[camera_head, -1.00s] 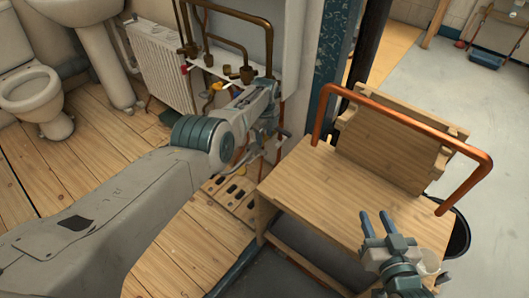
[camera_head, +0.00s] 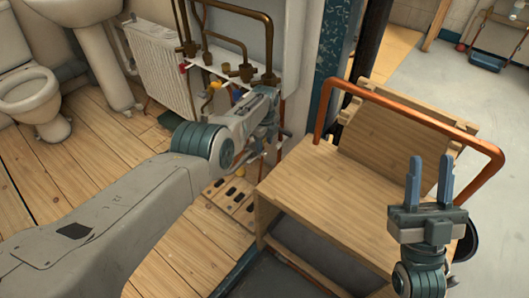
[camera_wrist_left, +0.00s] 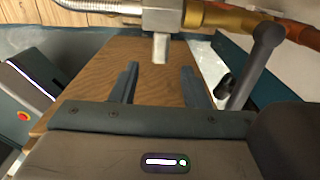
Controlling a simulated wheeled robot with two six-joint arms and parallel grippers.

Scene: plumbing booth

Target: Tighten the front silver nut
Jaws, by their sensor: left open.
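In the left wrist view, a silver block-shaped fitting (camera_wrist_left: 163,18) with a short silver stub pointing down sits at the top, joined to a brass pipe (camera_wrist_left: 222,18). I cannot tell for certain which part is the front silver nut. My left gripper (camera_wrist_left: 160,67) is open, its two dark fingers apart below the stub, one to each side, with nothing between them. In the head view, the left arm reaches the wall pipework, and its wrist hides much of the fittings there. My right gripper (camera_head: 430,182) is open and empty, fingers up, in front of the wooden bench (camera_head: 325,190).
A grey lever (camera_wrist_left: 255,62) hangs close to the right of my left gripper. A braided silver hose (camera_wrist_left: 95,6) runs at the upper left. A bent copper pipe (camera_head: 400,115) stands over the bench. A radiator (camera_head: 160,65) and brown pipes (camera_head: 235,12) are by the wall.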

